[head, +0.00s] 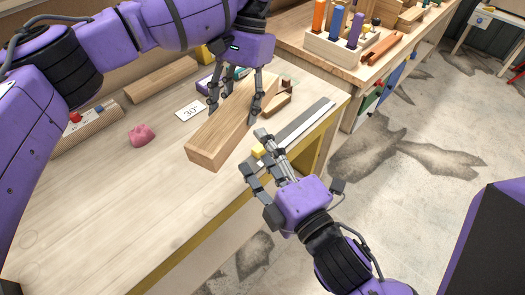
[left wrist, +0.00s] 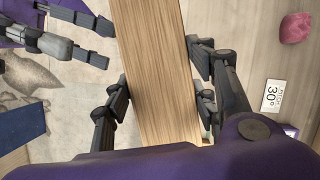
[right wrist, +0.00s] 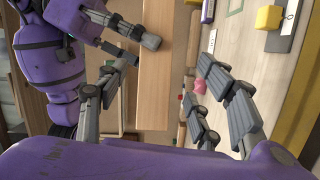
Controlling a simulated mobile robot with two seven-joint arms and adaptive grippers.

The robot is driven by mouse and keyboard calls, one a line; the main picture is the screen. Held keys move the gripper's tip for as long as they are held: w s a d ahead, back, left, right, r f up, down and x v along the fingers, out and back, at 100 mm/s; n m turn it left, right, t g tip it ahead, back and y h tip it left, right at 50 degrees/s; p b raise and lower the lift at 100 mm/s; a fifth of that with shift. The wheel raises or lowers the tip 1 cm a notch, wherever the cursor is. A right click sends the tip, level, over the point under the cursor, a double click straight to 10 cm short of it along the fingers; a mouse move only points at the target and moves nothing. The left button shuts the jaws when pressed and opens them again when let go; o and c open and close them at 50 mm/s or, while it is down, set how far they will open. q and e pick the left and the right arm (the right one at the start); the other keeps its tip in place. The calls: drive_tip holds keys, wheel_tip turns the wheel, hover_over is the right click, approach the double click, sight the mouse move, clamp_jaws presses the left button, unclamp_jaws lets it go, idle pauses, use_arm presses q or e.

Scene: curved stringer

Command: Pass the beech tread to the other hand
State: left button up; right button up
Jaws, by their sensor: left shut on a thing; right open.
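The beech tread (head: 215,137) is a long pale wooden block, slanting over the workbench in the head view. My left gripper (head: 234,108) is shut across its width, with fingers on both long sides. In the left wrist view the tread (left wrist: 160,80) runs between those fingers. Its clearance above the bench is hard to tell. My right gripper (head: 256,152) is open and empty, just right of the tread's near half. In the right wrist view the tread (right wrist: 125,95) shows beyond the left-hand finger, with part of my left gripper (right wrist: 130,38) across it.
The bench (head: 95,205) holds a pink lump (head: 142,134), a white "30°" card (head: 191,111), a yellow block (head: 258,151) and a grey metal strip (head: 308,120). A tool rack (head: 345,50) stands on the bench behind. The bench's front left is clear.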

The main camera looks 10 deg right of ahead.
sight(235, 115)
drive_tip(key=shift+n, duration=0.7)
drive_tip(key=x, duration=1.2)
drive_tip(key=shift+r, duration=0.2)
use_arm(q)
drive_tip(key=shift+r, duration=0.1)
use_arm(e)
clamp_jaws()
use_arm(q)
drive_tip(key=o, duration=1.8)
use_arm(e)
drive_tip(key=shift+r, duration=0.1)
use_arm(q)
drive_tip(key=shift+o, duration=0.2)
